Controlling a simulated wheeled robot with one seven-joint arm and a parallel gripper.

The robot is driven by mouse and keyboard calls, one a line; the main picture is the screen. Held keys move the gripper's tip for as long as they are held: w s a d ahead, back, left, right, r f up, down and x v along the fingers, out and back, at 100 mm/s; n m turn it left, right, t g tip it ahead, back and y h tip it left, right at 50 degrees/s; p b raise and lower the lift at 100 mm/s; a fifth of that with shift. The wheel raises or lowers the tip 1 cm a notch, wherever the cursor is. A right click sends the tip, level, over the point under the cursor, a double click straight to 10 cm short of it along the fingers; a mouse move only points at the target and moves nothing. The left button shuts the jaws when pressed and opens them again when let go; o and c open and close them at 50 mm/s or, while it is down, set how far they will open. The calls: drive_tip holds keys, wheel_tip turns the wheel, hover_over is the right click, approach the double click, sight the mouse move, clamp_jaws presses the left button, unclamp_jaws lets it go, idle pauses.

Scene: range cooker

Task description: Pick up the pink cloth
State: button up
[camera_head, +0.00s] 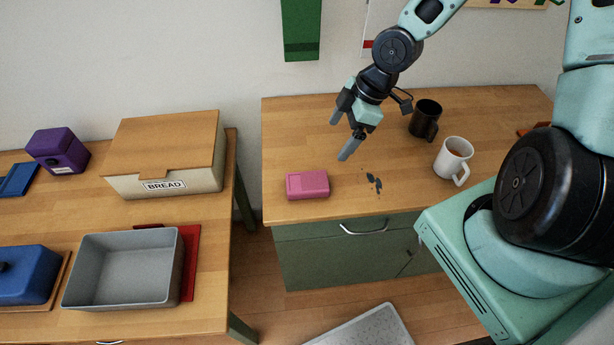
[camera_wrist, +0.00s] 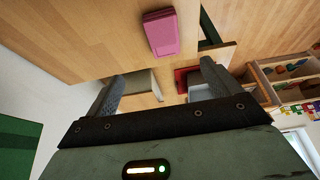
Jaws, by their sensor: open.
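The pink cloth (camera_head: 307,185) looks like a folded, flat rectangular block. It lies on the wooden top of the green cabinet, near its front left corner. It also shows in the wrist view (camera_wrist: 162,33), at the top, beyond the fingertips. My gripper (camera_head: 341,136) is open and empty. It hangs above the counter, behind the cloth and to its right in the head view, apart from it. Both fingers (camera_wrist: 161,82) show in the wrist view with nothing between them.
A black mug (camera_head: 425,117) and a white mug (camera_head: 453,160) stand right of the gripper. Dark flecks (camera_head: 374,182) lie right of the cloth. A gap separates this counter (camera_head: 290,130) from the left table, which holds a bread box (camera_head: 165,155) and a grey tray (camera_head: 125,268).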

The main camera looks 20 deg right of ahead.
hover_over(309, 182)
drive_tip(key=d, duration=0.3)
wheel_tip(309, 182, down, 11)
drive_tip(key=shift+a+r+b, duration=0.1)
drive_tip(key=shift+a+b, duration=0.05)
drive_tip(key=shift+b, duration=0.15)
drive_tip(key=shift+s+a+f+p, duration=0.1)
drive_tip(key=shift+a+f+p, duration=0.3)
drive_tip(key=shift+f, duration=0.1)
drive_tip(key=p+x, duration=0.1)
drive_tip(key=x, duration=0.2)
drive_tip(key=shift+s+a, duration=0.15)
drive_tip(key=shift+s, duration=0.05)
drive_tip(key=shift+w+a+f+p, duration=0.15)
drive_tip(key=shift+f+p, duration=0.15)
drive_tip(key=shift+f, duration=0.2)
drive_tip(key=c, duration=1.1)
